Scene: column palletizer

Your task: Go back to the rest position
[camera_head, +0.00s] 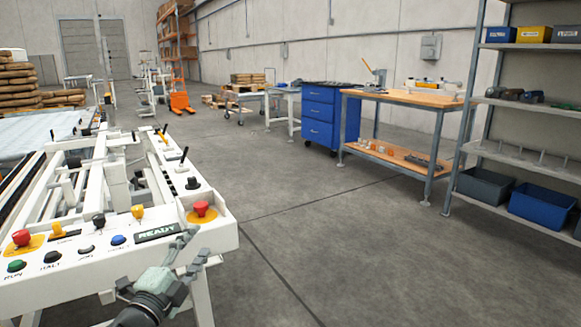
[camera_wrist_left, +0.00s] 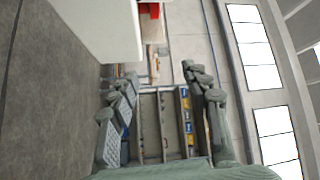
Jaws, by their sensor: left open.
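My left gripper (camera_head: 190,258) is in the lower left of the head view, in front of the white machine's control panel (camera_head: 100,262), near its right corner. In the left wrist view the two fingers of my left gripper (camera_wrist_left: 160,78) stand wide apart with nothing between them. The panel carries a green RUN button (camera_head: 16,266), a black HALT button (camera_head: 51,257), a blue button (camera_head: 118,240), red mushroom buttons (camera_head: 201,209) and a READY display (camera_head: 157,233). I cannot tell whether the gripper touches the panel edge. My right gripper is not in view.
A workbench (camera_head: 412,98), a blue drawer cabinet (camera_head: 319,118) and a shelf rack (camera_head: 529,103) with bins stand to the right. An orange pallet truck (camera_head: 180,103) stands far back. The grey floor (camera_head: 330,225) between machine and benches is clear.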

